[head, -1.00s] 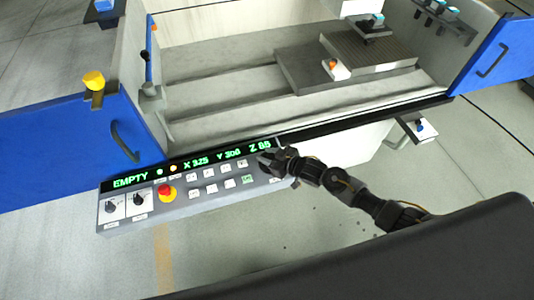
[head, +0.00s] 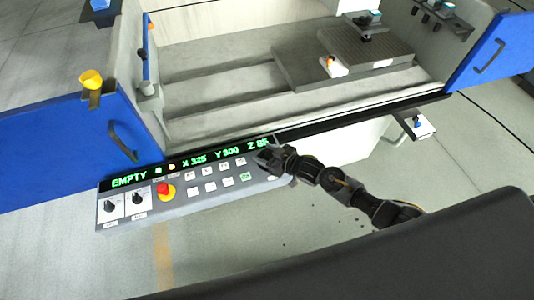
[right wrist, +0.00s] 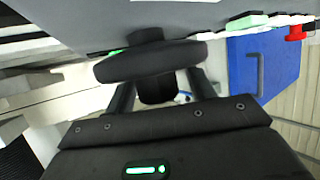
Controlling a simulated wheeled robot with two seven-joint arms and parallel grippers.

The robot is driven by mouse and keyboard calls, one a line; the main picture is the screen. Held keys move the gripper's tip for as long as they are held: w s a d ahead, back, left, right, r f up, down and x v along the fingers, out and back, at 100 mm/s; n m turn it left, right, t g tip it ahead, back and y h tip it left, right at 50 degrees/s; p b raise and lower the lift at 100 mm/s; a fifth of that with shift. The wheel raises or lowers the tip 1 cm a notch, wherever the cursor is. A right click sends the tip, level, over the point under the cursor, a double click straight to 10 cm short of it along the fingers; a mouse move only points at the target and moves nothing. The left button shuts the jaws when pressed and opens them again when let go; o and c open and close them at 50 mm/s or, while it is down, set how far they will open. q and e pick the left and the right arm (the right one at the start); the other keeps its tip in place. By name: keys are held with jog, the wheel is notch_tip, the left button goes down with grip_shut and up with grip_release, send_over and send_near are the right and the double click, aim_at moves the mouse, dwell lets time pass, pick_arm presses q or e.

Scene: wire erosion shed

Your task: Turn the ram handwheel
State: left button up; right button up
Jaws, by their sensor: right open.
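In the right wrist view a dark round handwheel (right wrist: 150,62) stands edge-on, joined by a short hub to a grey panel face. A dark stub sits under its rim. My right gripper (right wrist: 163,82) is open, with one finger on each side of that stub and the fingertips close to the rim. I cannot tell whether they touch. In the head view my right gripper (head: 268,157) is at the right end of the control panel (head: 165,212), covering part of the Z readout. The wheel cannot be made out there. My left gripper is not in view.
The panel carries a red stop button (head: 166,190), two rotary switches and several push buttons. A blue door (head: 60,155) stands at the left and another blue panel (head: 495,58) at the right. The machine's grey bed lies behind. A small shelf (head: 415,123) juts out right of my arm.

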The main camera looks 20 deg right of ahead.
jog(key=shift+s+d, duration=0.4)
jog(key=b+v, duration=0.2)
jog(key=v, duration=0.6)
jog(key=shift+s+d+r, duration=0.15)
jog(key=shift+s, duration=0.15)
jog(key=shift+s+d+r, duration=0.2)
jog(key=shift+s+r, duration=0.15)
